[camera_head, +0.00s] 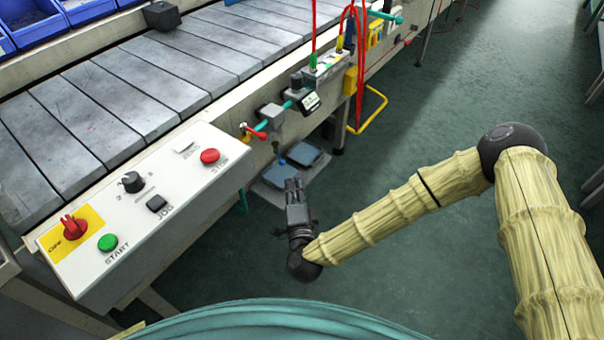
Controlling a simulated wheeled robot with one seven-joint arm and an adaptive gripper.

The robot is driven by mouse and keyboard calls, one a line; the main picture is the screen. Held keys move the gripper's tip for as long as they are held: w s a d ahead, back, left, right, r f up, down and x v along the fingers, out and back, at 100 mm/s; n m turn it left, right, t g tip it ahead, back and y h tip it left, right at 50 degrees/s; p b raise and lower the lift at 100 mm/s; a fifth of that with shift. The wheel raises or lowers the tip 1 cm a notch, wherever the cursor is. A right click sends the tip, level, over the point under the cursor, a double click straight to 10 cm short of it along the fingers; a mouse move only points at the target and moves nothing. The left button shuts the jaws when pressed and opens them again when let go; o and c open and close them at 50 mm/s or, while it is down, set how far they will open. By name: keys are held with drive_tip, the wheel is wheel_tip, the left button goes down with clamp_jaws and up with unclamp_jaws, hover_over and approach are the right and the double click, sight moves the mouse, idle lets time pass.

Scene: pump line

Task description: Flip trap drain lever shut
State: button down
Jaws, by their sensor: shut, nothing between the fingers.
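A small water trap (278,145) hangs under a grey block (271,115) on the side of the conveyor. A tiny blue piece at its lower end (282,161) looks like the drain lever; it is too small to tell which way it is turned. My gripper (293,183) is shut and empty. In the picture it is just below and slightly right of the blue piece. It appears apart from it, though the depth between them is hard to judge.
A red-handled valve (257,133) sits left of the trap, and a gauge unit (308,102) sits right. Red hoses (358,60) hang further right. A control panel (150,205) juts out at left. Blue-grey pedals (303,154) lie on the floor behind my gripper. Green floor (420,130) is open at right.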

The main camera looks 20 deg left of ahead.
drive_tip(key=shift+s+a, duration=0.15)
drive_tip(key=shift+s, duration=0.8)
drive_tip(key=shift+f, duration=0.1)
